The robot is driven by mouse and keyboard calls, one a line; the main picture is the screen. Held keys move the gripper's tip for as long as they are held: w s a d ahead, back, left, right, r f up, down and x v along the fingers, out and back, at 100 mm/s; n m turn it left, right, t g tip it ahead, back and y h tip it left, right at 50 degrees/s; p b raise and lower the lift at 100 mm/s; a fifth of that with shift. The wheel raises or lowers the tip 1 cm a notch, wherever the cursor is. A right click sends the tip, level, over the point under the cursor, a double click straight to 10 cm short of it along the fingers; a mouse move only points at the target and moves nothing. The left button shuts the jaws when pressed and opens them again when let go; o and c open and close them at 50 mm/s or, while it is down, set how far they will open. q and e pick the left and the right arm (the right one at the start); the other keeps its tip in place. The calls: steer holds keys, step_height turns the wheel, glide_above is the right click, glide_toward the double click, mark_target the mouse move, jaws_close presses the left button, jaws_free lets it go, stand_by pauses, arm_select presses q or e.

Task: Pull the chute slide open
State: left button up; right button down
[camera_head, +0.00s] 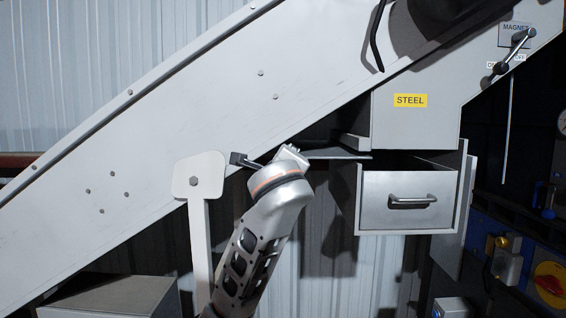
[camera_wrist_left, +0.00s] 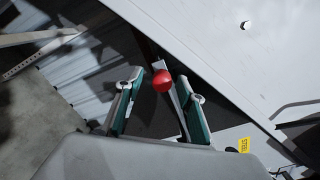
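A round red knob (camera_wrist_left: 162,80) shows in the left wrist view, in front of a pale bar. My left gripper (camera_wrist_left: 159,78) is open, with one teal-padded finger on each side of the knob. I see no clear contact, and I cannot tell how deep the knob sits between the fingers. In the head view my left gripper (camera_head: 291,154) is mostly hidden by its own wrist, below the sloping housing. A thin flat plate (camera_head: 338,155), possibly the slide, runs from beside it to under the steel chute (camera_head: 415,120). The knob is hidden there. My right gripper is not in view.
A grey drawer (camera_head: 408,200) with a bar handle stands under the chute, right of my left gripper. The sloping conveyor housing (camera_head: 140,150) lies above and left, with a support post (camera_head: 198,220) close to my arm. A magnet lever (camera_head: 510,55) is at top right.

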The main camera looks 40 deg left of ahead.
arm_select(q)
steer(key=v, duration=0.9)
steer(key=shift+s+d, duration=0.25)
steer(key=shift+s, duration=0.05)
steer(key=w+d+f+h, duration=0.2)
steer(key=w+f, duration=0.2)
steer(key=f, duration=0.4)
steer(key=w+d+f+h, duration=0.2)
steer(key=w+f, duration=0.2)
steer(key=f, duration=0.5)
steer(key=d+f+n+g+h, duration=0.1)
steer(key=d+f+n+h, duration=0.15)
steer(key=f, duration=0.85)
steer(key=d+f+n+g+h, duration=0.1)
steer(key=d+f+h, duration=0.15)
steer(key=f, duration=0.85)
steer(key=s+d+f+n+g+h, duration=0.1)
steer(key=s+f+n, duration=0.4)
steer(key=s+f, duration=0.9)
steer(key=s+d+f+n+g+h, duration=0.1)
steer(key=s+d+f+n, duration=0.3)
steer(key=s+f, duration=1)
step_height(320, 180, down, 4)
steer(key=shift+s+d+n+h, duration=0.15)
steer(key=shift+n+h, duration=0.35)
steer(key=shift+n, duration=0.25)
